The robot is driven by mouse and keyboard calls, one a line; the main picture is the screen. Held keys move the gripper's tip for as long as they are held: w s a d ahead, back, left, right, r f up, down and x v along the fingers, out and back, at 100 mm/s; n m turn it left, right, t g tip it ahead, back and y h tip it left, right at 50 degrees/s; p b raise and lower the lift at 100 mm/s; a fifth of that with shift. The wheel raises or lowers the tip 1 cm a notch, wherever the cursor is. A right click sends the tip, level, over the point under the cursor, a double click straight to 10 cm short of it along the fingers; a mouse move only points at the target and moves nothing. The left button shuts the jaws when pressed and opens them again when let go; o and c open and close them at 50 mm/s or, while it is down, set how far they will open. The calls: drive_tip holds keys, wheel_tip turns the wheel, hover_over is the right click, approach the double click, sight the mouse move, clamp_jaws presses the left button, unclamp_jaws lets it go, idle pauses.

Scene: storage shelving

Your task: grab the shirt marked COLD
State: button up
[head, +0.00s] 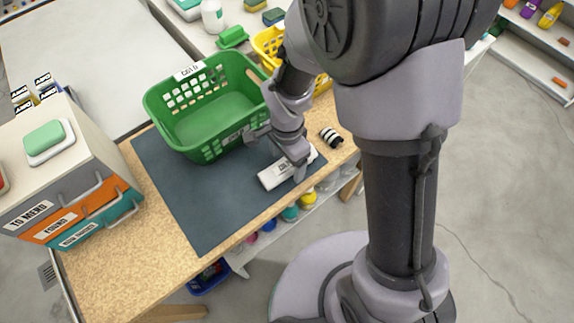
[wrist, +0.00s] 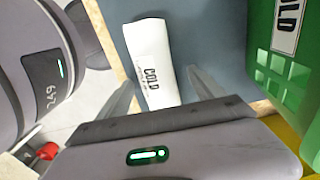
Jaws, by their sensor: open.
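The shirt marked COLD is a white rolled or folded bundle (head: 272,177) lying on the dark mat (head: 200,215) near the table's front right. In the wrist view the white shirt (wrist: 152,62) shows its COLD lettering, its near end between the two fingers. My gripper (head: 280,153) is open, above and around the near part of the shirt in the head view. In the wrist view my gripper (wrist: 162,92) has one finger on each side of the shirt, with a gap to each. Whether the fingertips reach the mat is unclear.
A green basket (head: 158,112) labelled COLD stands on the mat, close to my gripper; it also shows in the wrist view (wrist: 262,62). A yellow basket (head: 262,42) is behind. A black-and-white striped roll (head: 331,137) lies right. A drawer unit (head: 85,150) stands left. The mat's front left is clear.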

drive_tip(key=c, duration=1.6)
drive_tip(key=shift+r, duration=0.15)
